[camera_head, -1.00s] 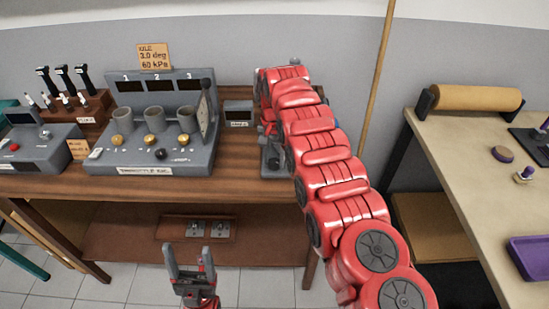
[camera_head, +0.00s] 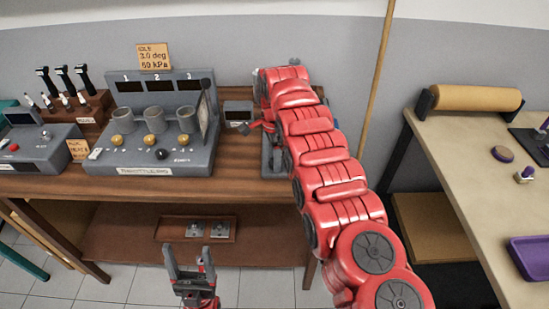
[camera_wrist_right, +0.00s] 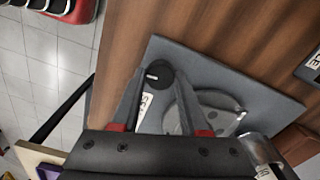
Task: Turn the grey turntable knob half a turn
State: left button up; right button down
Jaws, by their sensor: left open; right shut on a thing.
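The turntable knob (camera_wrist_right: 155,74) is a dark, round knob with a white mark, at the edge of a grey plate (camera_wrist_right: 265,103) in the right wrist view. My right gripper (camera_wrist_right: 160,80) is shut on this knob, with a finger on each side. A pale round disc (camera_wrist_right: 222,108) on the plate shows behind the right finger. In the head view the grey fixture (camera_head: 267,160) is mostly hidden by my right arm, and the knob cannot be seen. My left gripper (camera_head: 188,254) is open and empty, in front of the bench.
A grey throttle console (camera_head: 150,160) with three cylinders stands left of my right arm on the wooden bench (camera_head: 245,190). A small grey display box (camera_head: 237,112) is near the fixture. A pale table (camera_head: 470,190) stands at the right.

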jog(key=shift+m, duration=0.6)
jog(key=shift+c, duration=2.1)
grip_release()
jog(key=shift+r, duration=0.5)
notch_tip(320, 180, up, 16)
jog(key=p, duration=1.5)
jog(key=shift+r, duration=0.25)
jog(key=shift+f, duration=0.1)
